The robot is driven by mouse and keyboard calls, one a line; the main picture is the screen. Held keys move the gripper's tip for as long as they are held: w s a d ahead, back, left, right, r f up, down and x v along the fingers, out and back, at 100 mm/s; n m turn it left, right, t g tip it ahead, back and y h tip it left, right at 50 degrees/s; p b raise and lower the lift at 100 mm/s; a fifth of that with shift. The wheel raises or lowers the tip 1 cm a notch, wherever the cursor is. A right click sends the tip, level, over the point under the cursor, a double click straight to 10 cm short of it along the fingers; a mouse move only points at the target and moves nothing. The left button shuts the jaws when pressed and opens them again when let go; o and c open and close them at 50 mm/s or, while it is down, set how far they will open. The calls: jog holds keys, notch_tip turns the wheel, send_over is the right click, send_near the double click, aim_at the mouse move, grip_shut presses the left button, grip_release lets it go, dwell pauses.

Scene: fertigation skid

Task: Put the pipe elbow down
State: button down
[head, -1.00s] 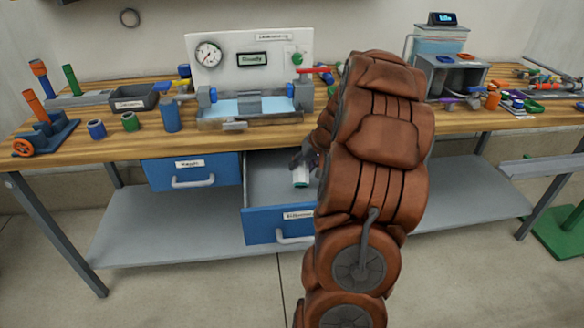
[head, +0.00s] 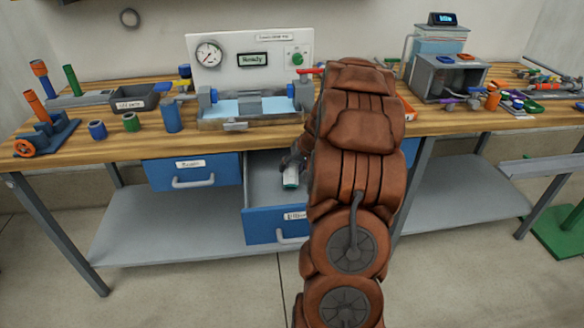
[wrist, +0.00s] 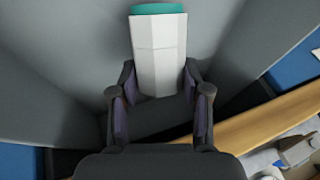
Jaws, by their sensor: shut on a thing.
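The pipe elbow (head: 291,178) is a white faceted piece with a teal-green end. In the wrist view, the elbow (wrist: 159,50) stands out between the two dark fingers of my gripper (wrist: 160,97), which is shut on it. In the head view, my gripper (head: 289,163) holds it inside the open blue drawer (head: 262,225), over the grey drawer floor. My arm hides the drawer's right part. I cannot tell whether the elbow touches the floor.
A closed blue drawer (head: 192,170) is to the left. The wooden bench top (head: 80,148) above carries a test rig (head: 250,105), a black tray (head: 135,98), and several fittings. The visible drawer floor around the elbow looks empty.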

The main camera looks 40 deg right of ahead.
jog(key=shift+c, duration=2.4)
grip_release()
jog(key=shift+r, duration=0.1)
jog(key=v, duration=1.2)
jog(key=s+a+n+g+y, duration=0.1)
jog(key=s+a+n+g, duration=0.15)
jog(key=a, duration=1.15)
jog(key=s+a+n+g+y, duration=0.15)
jog(key=s+a, duration=0.25)
jog(key=a, duration=1.1)
jog(key=s+a+f+n+g+h, duration=0.1)
jog(key=s+a, duration=0.4)
jog(key=s, duration=0.5)
jog(key=s+a+f+n+g+h, duration=0.1)
jog(key=s+a+n+g+h, duration=0.1)
jog(key=s, duration=0.8)
jog(key=a+g, duration=0.1)
jog(key=a, duration=0.1)
jog(key=shift+a+n, duration=0.3)
jog(key=shift+a, duration=0.05)
jog(key=shift+f, duration=0.1)
